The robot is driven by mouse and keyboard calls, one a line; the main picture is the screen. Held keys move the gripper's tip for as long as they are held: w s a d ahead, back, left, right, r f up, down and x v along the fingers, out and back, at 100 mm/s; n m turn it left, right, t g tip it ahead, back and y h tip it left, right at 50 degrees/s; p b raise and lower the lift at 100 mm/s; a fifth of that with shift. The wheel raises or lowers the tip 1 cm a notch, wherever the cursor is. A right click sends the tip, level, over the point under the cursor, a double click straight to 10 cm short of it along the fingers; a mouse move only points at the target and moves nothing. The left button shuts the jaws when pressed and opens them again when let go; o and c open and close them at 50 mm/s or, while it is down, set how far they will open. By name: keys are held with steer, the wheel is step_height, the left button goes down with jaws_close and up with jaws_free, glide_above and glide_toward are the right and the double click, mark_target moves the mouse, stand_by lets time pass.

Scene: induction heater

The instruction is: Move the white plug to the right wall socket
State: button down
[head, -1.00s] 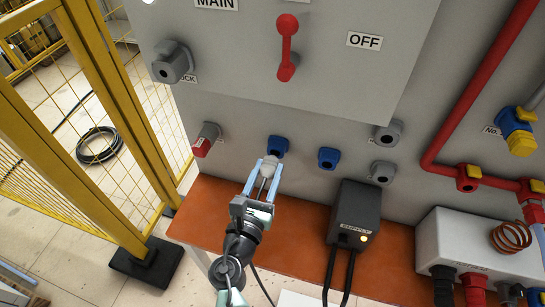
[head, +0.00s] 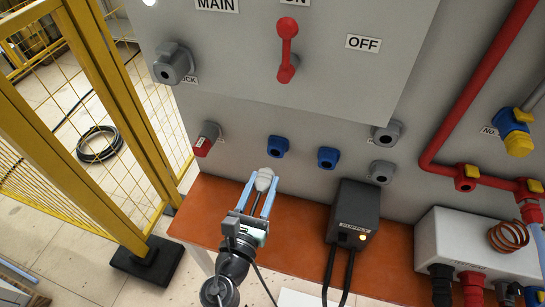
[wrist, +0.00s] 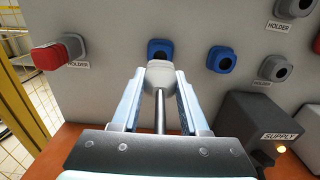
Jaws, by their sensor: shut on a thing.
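The white plug (head: 264,179) is held between the blue fingers of my gripper (head: 261,190). In the wrist view the plug (wrist: 160,73) sits at the fingertips of my gripper (wrist: 160,88), with its cord running back between the fingers. In the head view the plug is apart from the left blue wall socket (head: 278,146) and a little below it. The right blue wall socket (head: 328,157) is empty, up and to the right of the plug; it also shows in the wrist view (wrist: 221,59).
Grey holders (head: 381,172) are on the wall to the right. A red plug (head: 205,141) sits in a holder to the left. The black supply box (head: 355,212) stands on the orange bench (head: 300,228). A yellow fence (head: 112,165) is at the left.

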steer(key=s+d, duration=0.6)
steer(key=d, duration=0.5)
steer(key=x, duration=0.7)
steer(key=shift+w, duration=0.65)
stand_by(2.0)
steer(key=shift+c, duration=1.7)
jaws_free()
steer(key=shift+s+f+b, duration=0.1)
steer(key=shift+b, duration=0.2)
steer(key=b+v, duration=0.2)
steer(key=v, duration=1)
steer(key=shift+s, duration=0.3)
